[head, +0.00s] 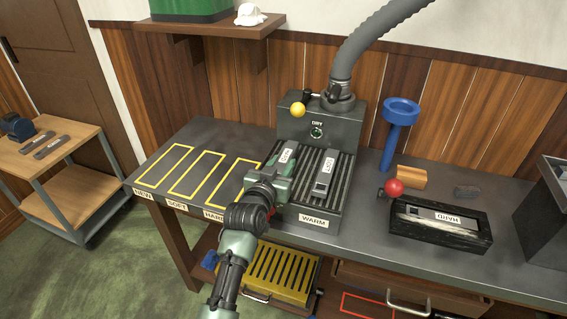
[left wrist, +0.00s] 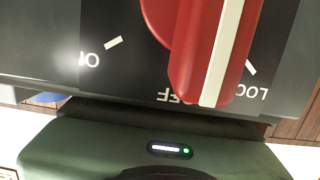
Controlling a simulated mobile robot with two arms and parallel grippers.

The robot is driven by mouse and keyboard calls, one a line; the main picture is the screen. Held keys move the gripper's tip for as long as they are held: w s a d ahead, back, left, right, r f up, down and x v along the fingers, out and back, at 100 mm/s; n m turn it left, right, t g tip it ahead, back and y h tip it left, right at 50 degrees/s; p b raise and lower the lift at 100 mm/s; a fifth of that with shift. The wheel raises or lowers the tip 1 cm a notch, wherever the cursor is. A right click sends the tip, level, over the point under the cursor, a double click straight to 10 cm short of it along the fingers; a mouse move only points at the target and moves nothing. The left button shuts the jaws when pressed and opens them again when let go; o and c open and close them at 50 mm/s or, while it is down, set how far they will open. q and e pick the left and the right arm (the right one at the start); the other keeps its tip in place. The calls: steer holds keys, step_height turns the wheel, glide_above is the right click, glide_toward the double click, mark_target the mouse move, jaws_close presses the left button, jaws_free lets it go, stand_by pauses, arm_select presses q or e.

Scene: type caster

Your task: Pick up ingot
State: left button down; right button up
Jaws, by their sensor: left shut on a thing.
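A dark ingot with a white label (head: 287,154) lies at the left side of the slatted warming rack, its near part hidden by my left gripper. My left gripper (head: 283,172), green and dark, reaches over the rack from the front and is shut on this ingot. A second labelled ingot (head: 324,174) lies on the slats just to the right, apart from the gripper. The left wrist view does not show the fingertips or the ingot. It shows a red rotary knob (left wrist: 205,45) on a dark panel, close up. My right gripper is not in view.
The rack (head: 313,222) is marked WARM. A grey housing (head: 318,126) with a yellow-knobbed lever stands behind it. Yellow outlined slots (head: 197,174) to the left are empty. A black mould (head: 440,234) holds an ingot marked HARD.

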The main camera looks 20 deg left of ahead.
arm_select(q)
steer(key=shift+r, duration=0.3)
